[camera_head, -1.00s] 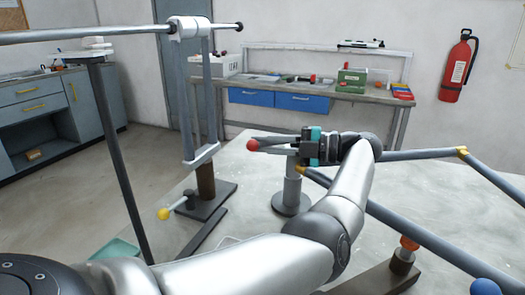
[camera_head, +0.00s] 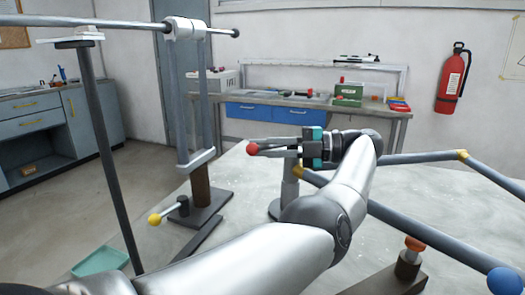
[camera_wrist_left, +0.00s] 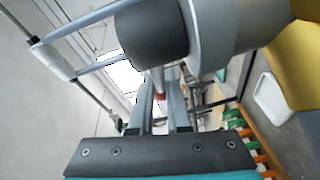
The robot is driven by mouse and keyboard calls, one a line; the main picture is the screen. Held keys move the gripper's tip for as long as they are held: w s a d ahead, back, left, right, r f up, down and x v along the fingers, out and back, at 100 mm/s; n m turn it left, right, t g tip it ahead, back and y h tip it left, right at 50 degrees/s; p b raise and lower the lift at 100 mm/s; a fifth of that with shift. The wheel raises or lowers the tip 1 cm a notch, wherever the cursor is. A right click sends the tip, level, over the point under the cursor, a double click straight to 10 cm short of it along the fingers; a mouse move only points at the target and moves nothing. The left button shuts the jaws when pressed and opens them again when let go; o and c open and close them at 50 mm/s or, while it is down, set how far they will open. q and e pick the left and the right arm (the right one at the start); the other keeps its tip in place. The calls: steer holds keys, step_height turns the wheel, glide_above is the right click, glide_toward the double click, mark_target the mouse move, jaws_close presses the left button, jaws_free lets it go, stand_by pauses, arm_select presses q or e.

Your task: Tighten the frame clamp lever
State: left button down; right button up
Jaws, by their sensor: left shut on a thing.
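A clamp lever with a red ball knob (camera_head: 253,149) shows near the middle of the head view, above a grey post (camera_head: 289,190) on a round base. My left gripper (camera_head: 276,148) comes in from the right, shut on this lever, with the red knob just past its fingertips. In the left wrist view my fingers (camera_wrist_left: 160,112) point away, with a small red spot (camera_wrist_left: 160,97) between them. A dark cylinder (camera_wrist_left: 150,38) fills the upper part there and hides some of the lever. The grey frame (camera_head: 415,157) with yellow joints lies to the right. My right gripper is not in view.
A lever with a yellow ball (camera_head: 154,219) and an upright stand (camera_head: 198,160) are on the left. A green tray (camera_head: 100,261) is at lower left. A workbench (camera_head: 300,102) stands behind.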

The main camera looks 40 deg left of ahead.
arm_select(q)
steer(key=shift+w+d+f, duration=0.1)
steer(key=shift+d, duration=0.05)
steer(key=c, duration=1)
jaws_free()
steer(key=shift+w+d, duration=0.1)
steer(key=shift+o, duration=0.6)
steer(key=shift+r, duration=0.2)
